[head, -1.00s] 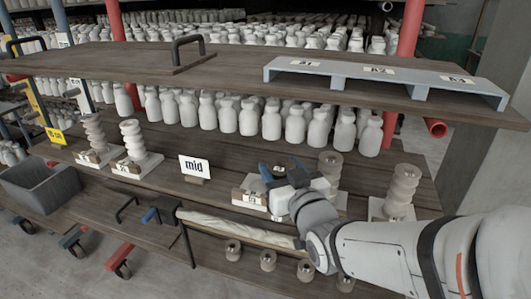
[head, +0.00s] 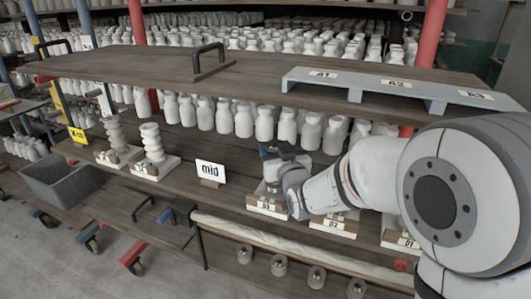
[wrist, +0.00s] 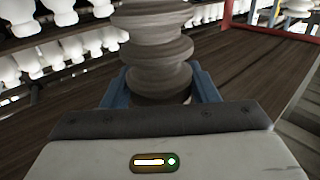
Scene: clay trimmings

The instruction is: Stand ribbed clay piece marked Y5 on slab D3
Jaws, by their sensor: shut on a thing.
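My gripper (wrist: 158,90) is shut on a ribbed grey-brown clay piece (wrist: 155,55), which stands between its blue fingers in the wrist view. No Y5 mark can be read on it. In the head view my gripper (head: 280,160) is over slab D3 (head: 268,207) on the middle shelf, and mostly hides the piece. Whether the piece touches the slab cannot be told.
Slabs D2 (head: 333,225) and D1 (head: 400,243) lie to the right, partly behind my arm. Two ribbed pieces stand on slabs at the left (head: 153,143). A "mid" sign (head: 210,171) stands between. The upper board (head: 130,75) overhangs the shelf.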

